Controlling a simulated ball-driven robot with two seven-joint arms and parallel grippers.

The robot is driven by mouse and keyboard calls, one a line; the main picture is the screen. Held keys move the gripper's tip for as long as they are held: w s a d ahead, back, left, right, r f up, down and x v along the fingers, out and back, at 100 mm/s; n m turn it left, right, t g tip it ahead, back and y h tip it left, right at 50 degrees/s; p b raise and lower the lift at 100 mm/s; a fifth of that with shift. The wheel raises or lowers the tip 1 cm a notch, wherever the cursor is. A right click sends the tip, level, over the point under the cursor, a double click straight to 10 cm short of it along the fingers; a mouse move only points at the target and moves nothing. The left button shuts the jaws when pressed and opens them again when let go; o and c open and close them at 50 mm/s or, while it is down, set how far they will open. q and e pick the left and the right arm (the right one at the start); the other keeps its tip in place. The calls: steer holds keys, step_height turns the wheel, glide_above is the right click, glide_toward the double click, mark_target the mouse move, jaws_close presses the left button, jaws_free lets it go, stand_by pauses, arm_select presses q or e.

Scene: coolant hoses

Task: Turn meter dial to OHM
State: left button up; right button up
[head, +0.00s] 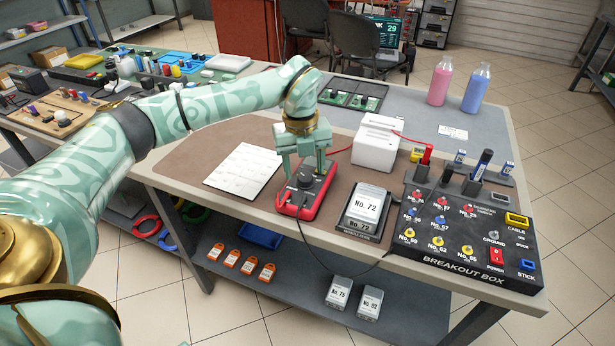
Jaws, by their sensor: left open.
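The meter (324,193) is a red-cased handheld unit with a dark face, lying on the brown mat near the table's front edge. Its dial (304,181) is a dark round knob on that face, and its setting is too small to read. My left gripper (304,168) is directly above the meter, pointing down, with its fingers open around or just above the dial. I cannot tell whether the fingers touch the dial. The fingers and hand hide part of the meter's upper face. My right gripper is not in view.
A white box (376,146) stands behind the meter. A grey "No. 72" module (366,207) and the breakout box (465,238) stand to the right. A white sheet (243,169) lies left. Thin red and black leads run close to the meter. Pink (440,82) and blue (475,90) bottles stand behind.

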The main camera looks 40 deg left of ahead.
arm_select(q)
step_height(320, 180, down, 2)
steer(key=shift+f, duration=0.1)
steer(key=shift+d, duration=0.1)
steer(key=c, duration=1)
steer(key=shift+o, duration=0.2)
